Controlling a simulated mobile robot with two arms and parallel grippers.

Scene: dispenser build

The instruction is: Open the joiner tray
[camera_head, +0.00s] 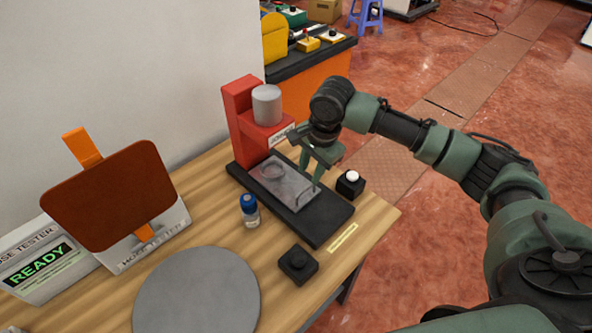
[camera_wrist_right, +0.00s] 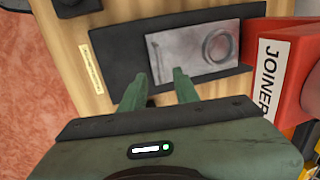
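The joiner (camera_head: 246,130) is a red machine with a grey cylinder head on a long black base. It also shows at the right of the right wrist view (camera_wrist_right: 285,75). Its grey tray (camera_head: 290,192) lies flat on the base, with a ring recess near the red column and a thin handle at the opposite end. In the wrist view the tray (camera_wrist_right: 190,58) lies just beyond my fingertips. My right gripper (camera_head: 311,174) is above the handle end of the tray, fingers apart with nothing between them. Contact with the handle cannot be told. My left gripper is not in view.
A blue-capped bottle (camera_head: 249,210) and a black knob box (camera_head: 298,264) stand in front of the joiner. A black box with a white button (camera_head: 350,183) is beside it. A grey disc (camera_head: 198,295) and the hose tester (camera_head: 40,262) are at the left.

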